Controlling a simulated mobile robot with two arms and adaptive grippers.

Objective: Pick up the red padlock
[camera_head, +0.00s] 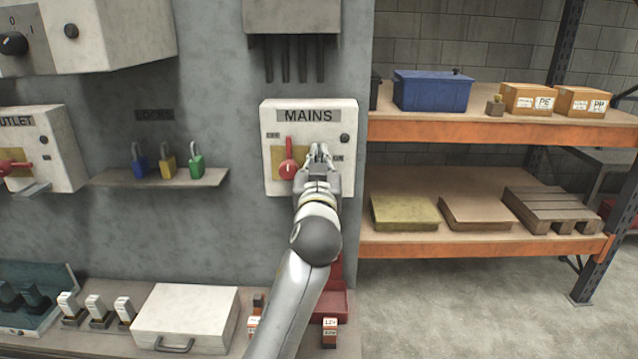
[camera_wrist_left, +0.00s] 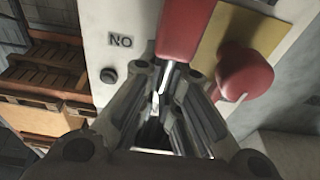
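The red padlock shows in the left wrist view as a red body (camera_wrist_left: 186,28) with its shiny metal shackle at my fingers. In the head view my gripper hides it. My left gripper (camera_head: 320,152) is in front of the right half of the MAINS box (camera_head: 310,108). In the left wrist view its fingers (camera_wrist_left: 168,82) come together around the shackle and look shut on it. The body hangs beyond the fingertips. I cannot tell whether the padlock touches the box. My right gripper is not in view.
The red switch knob (camera_head: 289,168) is just left of my gripper. A wall shelf (camera_head: 110,180) holds a blue (camera_head: 140,168), a yellow (camera_head: 168,168) and a green padlock (camera_head: 197,168). A white case (camera_head: 186,310) lies on the bench below. Orange racks (camera_head: 480,245) stand at right.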

